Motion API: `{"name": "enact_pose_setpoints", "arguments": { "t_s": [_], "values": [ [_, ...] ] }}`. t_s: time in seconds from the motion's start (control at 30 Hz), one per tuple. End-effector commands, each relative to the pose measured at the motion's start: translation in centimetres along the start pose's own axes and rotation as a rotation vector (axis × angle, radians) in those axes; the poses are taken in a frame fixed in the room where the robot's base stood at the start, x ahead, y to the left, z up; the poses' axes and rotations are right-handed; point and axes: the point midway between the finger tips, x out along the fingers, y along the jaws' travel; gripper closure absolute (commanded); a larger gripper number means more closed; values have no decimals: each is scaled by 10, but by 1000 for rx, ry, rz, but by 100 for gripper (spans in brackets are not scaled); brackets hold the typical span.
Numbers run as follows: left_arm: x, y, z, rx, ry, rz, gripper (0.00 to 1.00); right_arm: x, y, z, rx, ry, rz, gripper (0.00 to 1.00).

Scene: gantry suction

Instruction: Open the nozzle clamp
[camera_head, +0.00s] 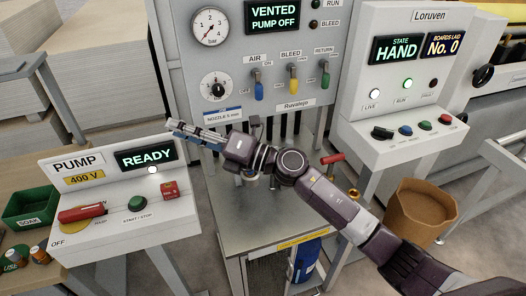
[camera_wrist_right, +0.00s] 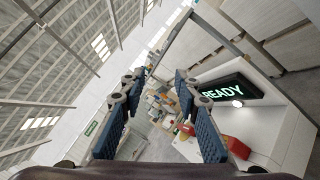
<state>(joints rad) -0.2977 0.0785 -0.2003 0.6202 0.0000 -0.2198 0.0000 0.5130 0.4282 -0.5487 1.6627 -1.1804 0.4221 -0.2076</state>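My right gripper (camera_head: 180,132) reaches across the middle of the head view, pointing left, in front of the panel's lower edge and above the pump box's right end. In the right wrist view its two blue-padded fingers (camera_wrist_right: 156,85) stand apart with nothing between them. A label reading "NOZZLE 5 mm" (camera_head: 222,115) is on the grey panel just above the gripper. I cannot make out the nozzle clamp; my right wrist and forearm cover part of the metal stand (camera_head: 270,225) below the panel. A red-handled fitting (camera_head: 332,159) shows right of my wrist. My left gripper is not in view.
The pump box (camera_head: 120,215), reading READY, stands at left with a red switch. The valve panel (camera_head: 283,45) reads VENTED, PUMP OFF. The console (camera_head: 415,75) at right reads HAND. A brown bin (camera_head: 420,207) stands on the floor, and a green box (camera_head: 30,206) at far left.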

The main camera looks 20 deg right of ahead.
Motion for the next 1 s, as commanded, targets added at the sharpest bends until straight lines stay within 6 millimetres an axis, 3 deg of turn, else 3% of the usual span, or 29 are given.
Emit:
{"name": "enact_pose_setpoints", "arguments": {
  "t_s": [0.13, 0.27, 0.43, 0.5, 0.63, 0.77, 1.0],
  "values": [
    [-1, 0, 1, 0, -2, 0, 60, 0, -26, -17, -321, 330, -107, 70],
    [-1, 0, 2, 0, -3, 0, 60, -32, -70, -9, -546, 612, -272, 70],
    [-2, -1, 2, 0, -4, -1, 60, -105, -118, 42, -721, 917, -550, 70],
    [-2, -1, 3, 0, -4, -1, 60, -135, -127, 65, -749, 1005, -651, 70],
    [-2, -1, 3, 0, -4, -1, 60, -174, -132, 93, -765, 1105, -781, 70],
    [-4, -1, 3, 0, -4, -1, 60, -188, -135, 102, -762, 1141, -828, 70],
    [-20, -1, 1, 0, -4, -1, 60, -181, -162, 86, -758, 1145, -826, 70]
  ]
}}
